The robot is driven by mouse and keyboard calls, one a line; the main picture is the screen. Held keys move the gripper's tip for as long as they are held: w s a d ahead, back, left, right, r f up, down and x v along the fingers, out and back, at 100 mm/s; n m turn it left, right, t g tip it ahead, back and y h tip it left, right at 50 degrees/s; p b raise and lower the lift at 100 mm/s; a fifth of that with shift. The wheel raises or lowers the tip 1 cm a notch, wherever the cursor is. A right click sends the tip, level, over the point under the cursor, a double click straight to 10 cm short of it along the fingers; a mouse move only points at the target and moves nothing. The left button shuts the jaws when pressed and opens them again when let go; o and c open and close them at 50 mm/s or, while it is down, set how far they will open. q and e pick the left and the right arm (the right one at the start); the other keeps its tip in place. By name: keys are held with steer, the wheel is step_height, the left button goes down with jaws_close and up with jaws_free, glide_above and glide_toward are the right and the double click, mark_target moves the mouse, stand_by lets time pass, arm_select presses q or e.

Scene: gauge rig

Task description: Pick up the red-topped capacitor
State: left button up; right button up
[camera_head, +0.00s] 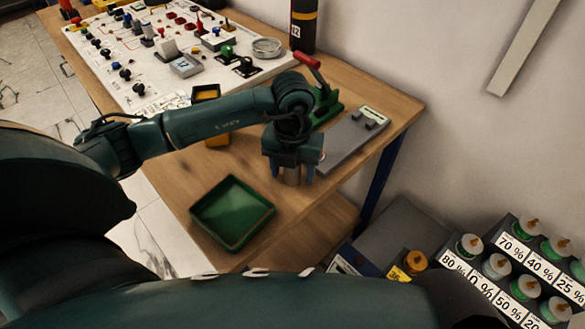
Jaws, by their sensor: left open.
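My left gripper (291,180) points down over the wooden table near its front right edge. Its blue-tipped fingers are open, one on each side of a small grey-brown cylinder (292,175) that stands upright on the table. The top of this cylinder is hidden under the gripper, so I cannot see whether it is red and cannot confirm that it is the red-topped capacitor. Whether the fingers touch it, I cannot tell. My right gripper is not in view.
A green tray (232,212) lies left of the gripper. A grey device (350,142) and a green clamp with a red handle (306,57) stand close behind and right. A white board (150,80) with several parts fills the far left. Labelled jars (497,266) stand lower right.

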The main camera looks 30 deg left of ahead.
arm_select(q)
steer(key=shift+c, duration=0.2)
steer(key=c, duration=1)
steer(key=shift+c, duration=0.2)
steer(key=shift+r, duration=0.15)
